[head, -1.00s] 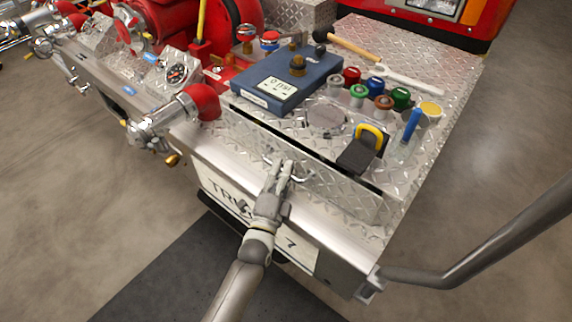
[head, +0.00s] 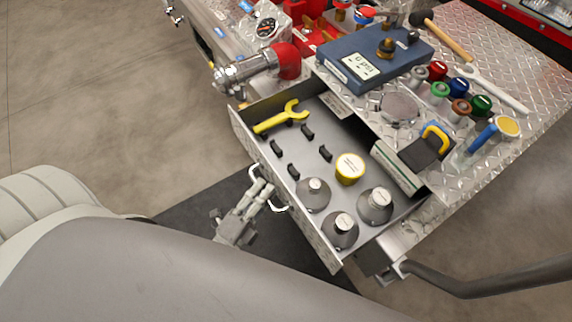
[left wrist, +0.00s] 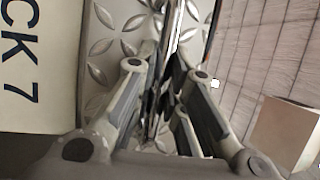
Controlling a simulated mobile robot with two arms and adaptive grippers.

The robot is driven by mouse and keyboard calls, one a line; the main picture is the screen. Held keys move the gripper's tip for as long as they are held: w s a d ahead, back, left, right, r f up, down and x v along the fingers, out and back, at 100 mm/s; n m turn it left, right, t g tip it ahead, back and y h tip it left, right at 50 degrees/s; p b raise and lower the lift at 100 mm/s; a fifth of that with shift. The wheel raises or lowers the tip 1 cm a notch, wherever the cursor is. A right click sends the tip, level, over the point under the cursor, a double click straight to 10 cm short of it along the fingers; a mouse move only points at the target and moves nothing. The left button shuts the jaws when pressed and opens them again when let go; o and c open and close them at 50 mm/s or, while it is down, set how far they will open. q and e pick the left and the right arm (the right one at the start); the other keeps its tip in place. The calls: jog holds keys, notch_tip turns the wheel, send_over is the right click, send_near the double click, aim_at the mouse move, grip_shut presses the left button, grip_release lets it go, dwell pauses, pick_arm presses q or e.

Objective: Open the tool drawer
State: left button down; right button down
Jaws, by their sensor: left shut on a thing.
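The tool drawer (head: 326,126) is pulled out from under the diamond-plate deck, with its grey inside in plain view. The drawer handle (head: 279,208) is a metal bow on the drawer front. My left gripper (head: 264,188) is shut on the handle. My right gripper is not in view.
On the deck are a blue case (head: 375,66), a hammer (head: 445,40), a silver wrench (head: 495,88), coloured caps and a black block with a yellow handle (head: 428,146). A red-capped pipe fitting (head: 285,62) stands left of the drawer. A dark rail (head: 480,285) sticks out at right.

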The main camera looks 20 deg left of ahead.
pick_arm(q)
jog(key=shift+s+a, duration=0.45)
jog(key=shift+s, duration=0.25)
jog(key=shift+s+a, duration=0.5)
jog(key=shift+s, duration=0.25)
jog(key=shift+s+a, duration=0.45)
jog(key=shift+s, duration=0.25)
jog(key=c, duration=1.7)
grip_release()
jog(key=shift+c, duration=0.2)
jog(key=v, duration=1.2)
jog(key=shift+f, duration=0.1)
